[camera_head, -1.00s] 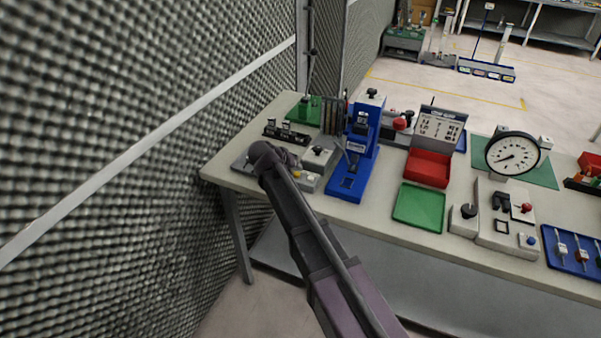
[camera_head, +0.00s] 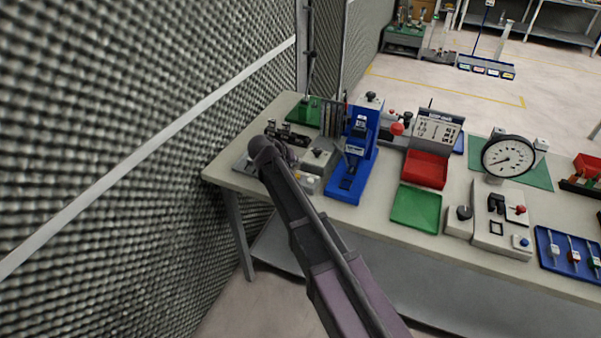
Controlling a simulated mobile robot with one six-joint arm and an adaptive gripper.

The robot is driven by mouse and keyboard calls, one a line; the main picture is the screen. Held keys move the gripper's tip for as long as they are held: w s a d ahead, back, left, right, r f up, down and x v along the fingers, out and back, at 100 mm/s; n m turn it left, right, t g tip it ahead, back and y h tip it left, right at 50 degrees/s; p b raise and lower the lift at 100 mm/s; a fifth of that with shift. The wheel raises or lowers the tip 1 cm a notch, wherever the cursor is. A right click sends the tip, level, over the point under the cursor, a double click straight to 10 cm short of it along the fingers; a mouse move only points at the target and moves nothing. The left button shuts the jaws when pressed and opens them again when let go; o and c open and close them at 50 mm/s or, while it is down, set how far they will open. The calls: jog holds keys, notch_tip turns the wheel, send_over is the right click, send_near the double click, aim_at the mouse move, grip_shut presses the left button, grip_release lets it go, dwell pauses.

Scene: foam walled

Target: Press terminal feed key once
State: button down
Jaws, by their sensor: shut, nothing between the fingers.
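The terminal seems to be the low grey unit (camera_head: 307,183) at the left front of the bench, with a small yellowish spot on its top. My arm covers much of it, and I cannot make out which part is the feed key. My arm comes up from the lower right, and its dark wrist end is over the bench's left end, just left of this unit. My gripper's fingers are hidden behind the wrist, so I cannot see whether they touch anything.
A blue press-like device (camera_head: 352,165) stands close to the right. A grey box with a black knob (camera_head: 318,157) and a dark clamp strip (camera_head: 288,135) are behind the wrist. A green tray (camera_head: 417,208) and round gauge (camera_head: 508,157) lie farther right. A textured foam wall (camera_head: 110,120) borders the left.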

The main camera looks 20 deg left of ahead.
jog(key=shift+r+p, duration=0.65)
jog(key=shift+r, duration=0.3)
